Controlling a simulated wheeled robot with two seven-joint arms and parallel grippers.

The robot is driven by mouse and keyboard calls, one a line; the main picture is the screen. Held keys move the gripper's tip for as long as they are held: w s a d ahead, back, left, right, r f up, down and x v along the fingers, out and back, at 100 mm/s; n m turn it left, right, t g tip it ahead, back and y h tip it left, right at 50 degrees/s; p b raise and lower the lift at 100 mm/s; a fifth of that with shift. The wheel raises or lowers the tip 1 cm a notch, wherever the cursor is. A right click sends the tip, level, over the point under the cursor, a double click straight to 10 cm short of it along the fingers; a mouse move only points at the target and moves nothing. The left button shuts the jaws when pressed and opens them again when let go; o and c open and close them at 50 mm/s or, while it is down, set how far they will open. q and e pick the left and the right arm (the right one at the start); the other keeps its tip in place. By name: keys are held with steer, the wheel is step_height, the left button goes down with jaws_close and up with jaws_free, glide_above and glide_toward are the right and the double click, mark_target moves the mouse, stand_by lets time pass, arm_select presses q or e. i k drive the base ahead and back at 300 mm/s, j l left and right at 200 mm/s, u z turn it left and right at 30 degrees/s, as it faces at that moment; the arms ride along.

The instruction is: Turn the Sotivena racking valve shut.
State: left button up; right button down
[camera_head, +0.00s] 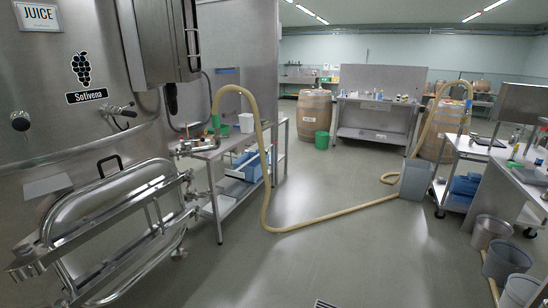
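The steel vat (45,150) marked with the Sotivena label (87,96) fills the left side. A small valve with a lever handle (122,112) sticks out of its wall, right of and below the label. A dark round knob or fitting (20,120) is on the wall further left. A metal pipe fitting (192,147) shows low at the vat's right edge, by a small table. I cannot tell for sure which of these is the racking valve, or whether it is open. Neither of my grippers is in view.
The vat's hatch door (110,205) with metal bars juts out at lower left. A cream hose (265,190) runs from the steel table (236,148) across the floor to a grey bin (413,180). Buckets (506,258) and a bench stand at right. The middle floor (330,240) is otherwise clear.

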mark_target(202, 139)
steer(key=i+z, duration=0.2)
steer(key=i, duration=2.15)
